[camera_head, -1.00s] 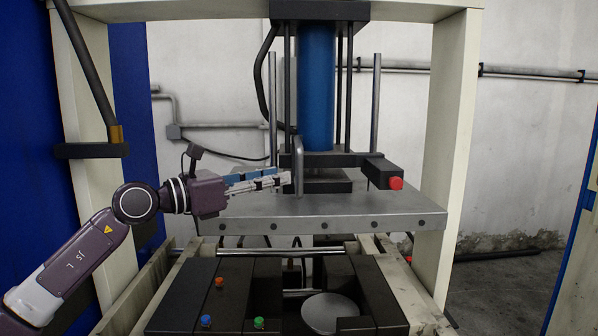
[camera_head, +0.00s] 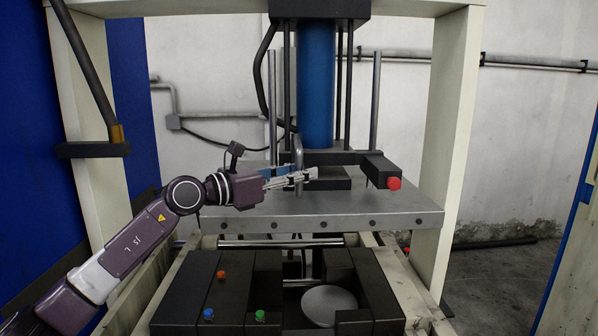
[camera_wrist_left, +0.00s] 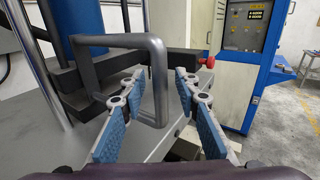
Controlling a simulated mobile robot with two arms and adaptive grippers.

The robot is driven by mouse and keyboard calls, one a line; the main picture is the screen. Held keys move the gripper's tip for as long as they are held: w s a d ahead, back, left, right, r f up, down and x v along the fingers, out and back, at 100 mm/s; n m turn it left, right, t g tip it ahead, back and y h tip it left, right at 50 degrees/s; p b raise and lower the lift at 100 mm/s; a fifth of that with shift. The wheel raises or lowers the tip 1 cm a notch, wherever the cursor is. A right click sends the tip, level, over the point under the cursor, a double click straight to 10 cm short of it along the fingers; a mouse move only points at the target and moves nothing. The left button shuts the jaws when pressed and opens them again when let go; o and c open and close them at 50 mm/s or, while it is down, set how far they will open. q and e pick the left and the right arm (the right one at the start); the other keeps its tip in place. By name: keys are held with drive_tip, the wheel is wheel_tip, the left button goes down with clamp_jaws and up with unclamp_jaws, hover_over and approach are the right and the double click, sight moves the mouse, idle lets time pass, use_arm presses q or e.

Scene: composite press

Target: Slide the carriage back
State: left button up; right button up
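The carriage appears to be the flat grey metal plate (camera_head: 250,216) with a row of dark bolts on its front face, across the press. An upright grey loop handle (camera_head: 300,165) stands on it. In the left wrist view the handle (camera_wrist_left: 158,90) is large and close. My left gripper (camera_head: 302,179) reaches in from the left at handle height. In the wrist view its blue-padded fingers (camera_wrist_left: 159,76) are spread apart, with the near upright bar of the handle between them. There are visible gaps on both sides. My right gripper is not in view.
A blue press cylinder (camera_head: 316,90) and guide rods stand behind the handle. A black arm with a red knob (camera_head: 394,183) juts out at right. Cream posts (camera_head: 452,140) flank the press. Below are black blocks with coloured buttons and a pale disc (camera_head: 328,303).

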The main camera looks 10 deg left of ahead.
use_arm(q)
clamp_jaws()
drive_tip(key=shift+a, duration=0.1)
